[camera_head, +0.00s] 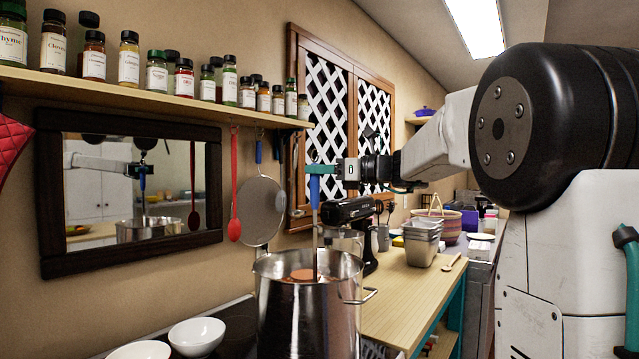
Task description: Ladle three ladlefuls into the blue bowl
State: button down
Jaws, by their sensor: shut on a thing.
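My gripper (318,170) is shut on the blue handle of a ladle (314,190), above a tall steel pot (290,320). The ladle hangs about upright, its thin shaft reaching down inside the pot. Reddish-brown contents show inside the rim; whether the ladle's cup is under the surface I cannot tell. Two bowls stand at the lower left, left of the pot: one white bowl (197,338) and another white bowl (140,351) cut by the picture's bottom edge. I cannot make out a blue bowl.
A framed mirror (130,240) reflects the pot and gripper. A red spoon (234,205) and a round strainer (262,212) hang on the wall behind the pot. A dark stand mixer (350,212) and steel pans (421,242) stand on the wooden counter (400,300) to the right.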

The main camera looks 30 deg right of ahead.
jog(key=shift+r, duration=5.25)
